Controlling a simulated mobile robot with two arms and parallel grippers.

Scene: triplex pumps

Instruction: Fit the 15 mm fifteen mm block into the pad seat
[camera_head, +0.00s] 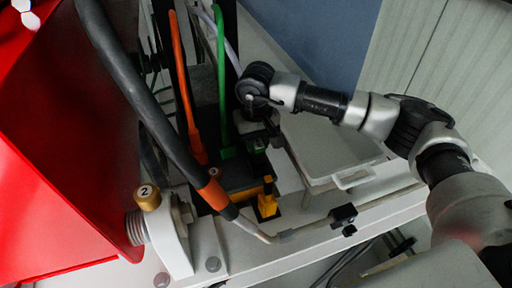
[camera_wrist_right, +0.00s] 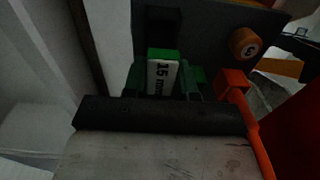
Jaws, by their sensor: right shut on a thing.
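The 15 mm block (camera_wrist_right: 163,72) is green with a white label reading "15 mm" and shows in the middle of the right wrist view. My right gripper (camera_wrist_right: 165,86) is shut on it, with a finger at each side. In the head view my right gripper (camera_head: 258,143) points down above the dark box, behind a yellow part; the block is small and dark there. I cannot make out the pad seat for certain; a dark plate lies beyond the block in the wrist view. My left gripper is not in view.
A thick black hose (camera_head: 135,95) crosses in front. A yellow part (camera_head: 267,204) stands below. A pale tray (camera_head: 330,150) lies to the right. A numbered brass knob (camera_head: 148,197) is at lower left.

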